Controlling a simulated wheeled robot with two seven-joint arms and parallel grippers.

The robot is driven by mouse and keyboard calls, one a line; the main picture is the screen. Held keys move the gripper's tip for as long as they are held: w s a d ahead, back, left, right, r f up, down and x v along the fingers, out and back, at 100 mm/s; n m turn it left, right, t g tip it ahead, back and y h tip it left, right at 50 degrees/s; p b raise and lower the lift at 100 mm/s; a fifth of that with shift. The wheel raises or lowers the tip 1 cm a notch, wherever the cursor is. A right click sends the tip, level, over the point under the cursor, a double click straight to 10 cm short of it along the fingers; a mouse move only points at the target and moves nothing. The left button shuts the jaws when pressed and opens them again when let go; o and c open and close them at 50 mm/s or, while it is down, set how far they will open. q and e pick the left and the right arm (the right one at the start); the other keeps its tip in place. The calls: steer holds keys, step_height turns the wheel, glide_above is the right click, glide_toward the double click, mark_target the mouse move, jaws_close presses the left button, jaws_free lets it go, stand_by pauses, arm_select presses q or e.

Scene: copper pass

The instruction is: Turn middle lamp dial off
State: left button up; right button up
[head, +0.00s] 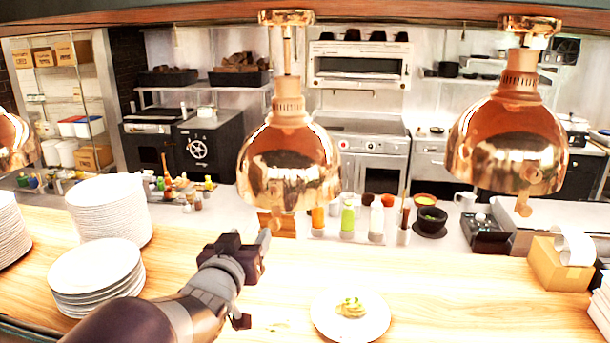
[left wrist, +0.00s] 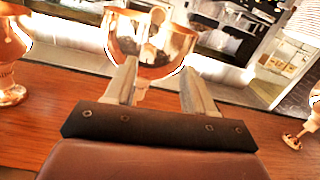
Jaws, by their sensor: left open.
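The middle copper lamp (head: 289,165) hangs from the wooden beam in the head view. A small copper knob, apparently its dial (head: 276,219), shows just under its lower front rim. My left gripper (head: 263,243) is below and slightly left of that knob, pointing up, and looks apart from it. In the left wrist view the left gripper (left wrist: 158,72) is open and empty, its two fingers spread in front of a copper lamp (left wrist: 152,38). I cannot make out the dial's setting or whether the lamp is lit. My right gripper is not in view.
Another copper lamp (head: 508,140) hangs at right, and part of a third (head: 14,142) at the left edge. Plate stacks (head: 97,272) stand on the wooden counter. A plated dish (head: 350,318) lies in front. Bottles (head: 347,220) stand behind the middle lamp.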

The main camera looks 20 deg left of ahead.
mark_target(272, 197)
arm_select(q)
steer(key=shift+t, duration=0.6)
steer(key=w+r+p, duration=0.1)
steer(key=w, duration=0.2)
steer(key=w+a+p, duration=0.1)
steer(key=w+p, duration=0.1)
steer(key=w, duration=0.2)
steer(key=w+r+p, duration=0.1)
steer(key=w, duration=0.3)
steer(key=shift+a+r+p, duration=0.25)
steer(key=shift+r+p, duration=0.1)
steer(key=shift+w+a, duration=0.1)
steer(key=shift+w, duration=0.25)
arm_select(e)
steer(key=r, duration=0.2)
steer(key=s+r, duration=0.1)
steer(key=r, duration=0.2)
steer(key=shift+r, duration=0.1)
arm_select(q)
steer(key=shift+w+f, duration=0.1)
steer(key=shift+f, duration=0.05)
jaws_close()
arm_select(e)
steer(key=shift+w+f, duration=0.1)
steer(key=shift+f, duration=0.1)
